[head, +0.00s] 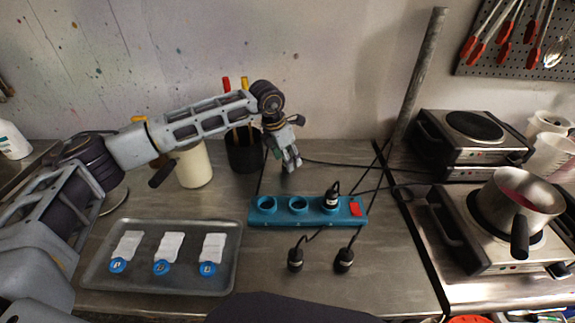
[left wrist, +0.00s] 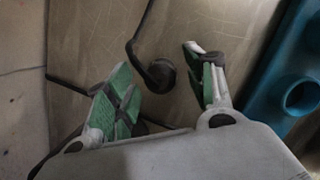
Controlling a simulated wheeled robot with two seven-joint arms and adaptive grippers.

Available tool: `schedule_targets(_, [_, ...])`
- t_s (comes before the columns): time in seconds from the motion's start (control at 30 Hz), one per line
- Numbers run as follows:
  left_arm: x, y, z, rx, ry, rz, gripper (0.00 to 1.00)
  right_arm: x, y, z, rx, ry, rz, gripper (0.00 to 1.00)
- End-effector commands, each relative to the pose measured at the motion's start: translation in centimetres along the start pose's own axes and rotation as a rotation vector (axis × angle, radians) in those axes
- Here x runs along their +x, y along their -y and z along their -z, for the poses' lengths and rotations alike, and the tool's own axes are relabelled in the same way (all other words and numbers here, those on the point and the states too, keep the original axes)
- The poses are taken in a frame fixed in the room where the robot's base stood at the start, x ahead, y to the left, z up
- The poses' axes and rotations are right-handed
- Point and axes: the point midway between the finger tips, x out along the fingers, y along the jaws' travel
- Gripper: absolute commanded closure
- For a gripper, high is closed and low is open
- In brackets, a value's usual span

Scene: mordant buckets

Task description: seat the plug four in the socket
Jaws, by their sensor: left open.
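A teal socket strip (head: 285,219) lies on the metal table, with a red switch (head: 355,209) at its right end. A black plug (head: 332,197) stands in its right socket; the left socket (head: 267,204) and middle socket (head: 298,204) look empty. Two black plugs, one left (head: 295,259) and one right (head: 344,260), lie in front. My left gripper (head: 291,164) is behind the strip, pointing down. In the left wrist view, a black plug with a cord (left wrist: 160,74) lies between and beyond the open fingers (left wrist: 158,88); the strip (left wrist: 270,85) is at right. I cannot read plug numbers.
A grey tray (head: 160,285) with white packets and blue tags is at front left. A white container (head: 195,168) and a dark tool holder (head: 242,155) stand behind. Cords cross the table. Hot plates (head: 468,140) and a pot (head: 525,200) are at right.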

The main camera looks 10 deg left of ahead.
Motion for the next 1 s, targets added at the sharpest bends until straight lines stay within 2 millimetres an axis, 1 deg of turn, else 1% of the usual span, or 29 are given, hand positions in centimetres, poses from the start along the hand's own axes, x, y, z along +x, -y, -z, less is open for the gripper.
schedule_targets(0.1, [0.9,0.0,0.0,0.001,0.000,0.000,0.46,0.0,-0.1,0.0,-0.001,0.000,-0.001,0.60])
schedule_targets(0.2, [1.2,0.0,0.0,0.001,0.000,-0.001,0.46,0.0,-0.2,0.2,-0.001,-0.003,-0.002,0.60])
schedule_targets(0.43, [1.2,0.0,0.0,0.001,0.000,-0.001,0.46,0.0,-0.3,0.8,0.000,-0.009,-0.003,0.60])
schedule_targets(0.63, [1.2,0.0,0.0,0.001,0.000,0.000,0.46,0.0,-0.3,0.7,-0.001,-0.009,-0.003,0.60])
schedule_targets(1.0, [1.2,0.0,0.0,0.000,0.000,0.000,0.93,0.0,-0.1,-0.3,-0.001,0.003,-0.001,0.60])
